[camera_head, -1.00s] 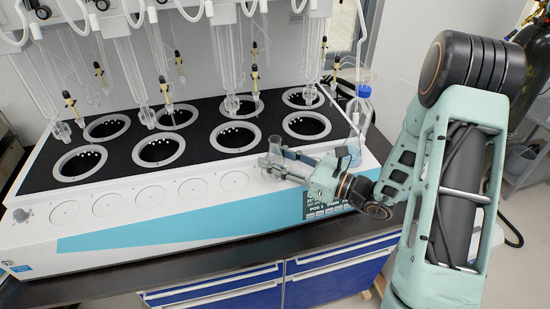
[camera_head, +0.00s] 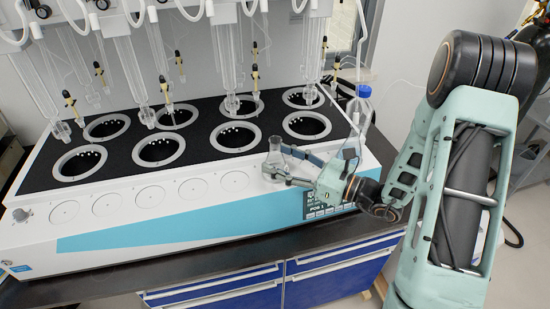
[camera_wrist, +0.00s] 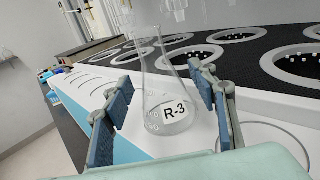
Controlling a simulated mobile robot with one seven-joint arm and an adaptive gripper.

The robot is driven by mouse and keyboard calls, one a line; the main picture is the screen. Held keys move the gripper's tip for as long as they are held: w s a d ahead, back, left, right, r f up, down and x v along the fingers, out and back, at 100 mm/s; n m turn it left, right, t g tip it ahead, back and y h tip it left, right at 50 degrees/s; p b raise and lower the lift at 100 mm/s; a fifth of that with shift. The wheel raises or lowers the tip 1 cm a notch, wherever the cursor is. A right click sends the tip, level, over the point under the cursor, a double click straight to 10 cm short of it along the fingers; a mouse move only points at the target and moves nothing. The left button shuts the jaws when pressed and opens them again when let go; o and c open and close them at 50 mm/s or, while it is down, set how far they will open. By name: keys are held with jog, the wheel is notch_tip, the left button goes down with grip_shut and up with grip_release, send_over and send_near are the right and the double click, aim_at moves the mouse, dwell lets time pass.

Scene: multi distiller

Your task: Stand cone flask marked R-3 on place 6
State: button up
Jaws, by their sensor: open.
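The cone flask marked R-3 (camera_wrist: 170,118) is clear glass with a white label and stands upright on the white front ledge of the distiller. In the head view the flask (camera_head: 274,156) is to the right of the row of round places (camera_head: 235,180) on that ledge. The marking under its base is hidden, so I cannot tell exactly how it sits on a place. My gripper (camera_wrist: 159,78) is open, with one blue-padded finger on each side of the flask and gaps to the glass. In the head view my gripper (camera_head: 279,164) reaches in from the right.
The black top of the distiller (camera_head: 118,150) has two rows of round heating wells, with glass tubes hanging above. A blue-capped bottle (camera_head: 363,92) stands at the right end, close behind my gripper. Blue drawers (camera_head: 330,282) are below the dark bench edge.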

jog(key=v, duration=1)
jog(key=shift+d+b, duration=0.25)
jog(key=shift+b, duration=0.2)
